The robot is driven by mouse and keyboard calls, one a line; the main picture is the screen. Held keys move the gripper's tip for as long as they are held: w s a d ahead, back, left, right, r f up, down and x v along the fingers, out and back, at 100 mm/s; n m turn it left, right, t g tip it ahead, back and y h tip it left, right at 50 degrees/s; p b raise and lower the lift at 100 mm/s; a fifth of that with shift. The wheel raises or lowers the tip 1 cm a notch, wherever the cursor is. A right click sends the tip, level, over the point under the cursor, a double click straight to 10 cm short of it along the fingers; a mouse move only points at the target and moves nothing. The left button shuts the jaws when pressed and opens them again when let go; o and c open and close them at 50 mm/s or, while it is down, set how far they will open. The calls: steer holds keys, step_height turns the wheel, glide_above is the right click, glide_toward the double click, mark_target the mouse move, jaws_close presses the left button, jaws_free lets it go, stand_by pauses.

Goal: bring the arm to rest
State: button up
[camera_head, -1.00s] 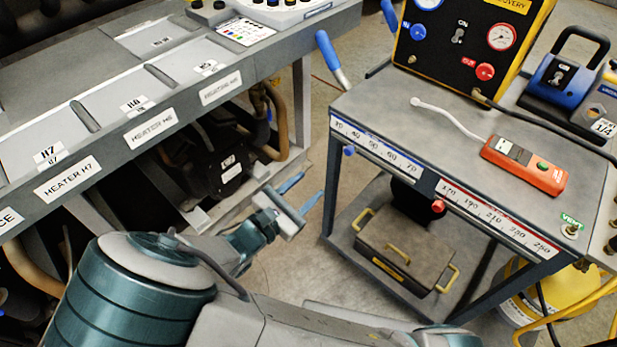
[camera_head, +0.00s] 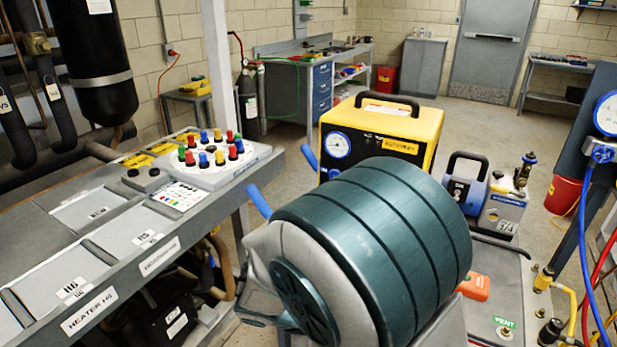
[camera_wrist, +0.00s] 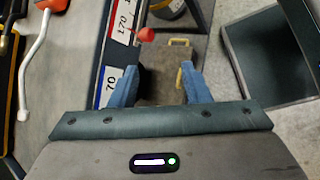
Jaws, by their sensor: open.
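My gripper (camera_wrist: 158,88) shows in the wrist view with its two blue fingers spread wide apart and nothing between them. Beyond the fingers are the cart's lower shelf with a grey case (camera_wrist: 165,55) with yellow handles, and the cart's front edge with the red and blue scale strips (camera_wrist: 112,50).
The rack (camera_head: 105,270) with heater labels runs along the left. A yellow recovery machine (camera_head: 385,125), a blue pump (camera_head: 468,190) and a partly hidden orange device (camera_head: 474,287) are on the cart (camera_head: 505,270). Gauges and hoses (camera_head: 590,200) hang at the right. Open floor (camera_head: 440,115) lies behind.

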steer(key=s+d+r+m+y+p, duration=0.2)
steer(key=d+r+m+y, duration=0.1)
steer(key=r, duration=0.3)
steer(key=s+d+r+m+y+p, duration=0.2)
steer(key=r+m+y+p, duration=0.1)
steer(key=r+m, duration=0.3)
steer(key=s+d+r+m+y+p, duration=0.2)
steer(key=r+m, duration=0.3)
steer(key=r, duration=0.3)
steer(key=shift+s+d+t+y+p, duration=0.15)
steer(key=shift+d+t+y+p, duration=0.3)
steer(key=shift+d+p, duration=0.3)
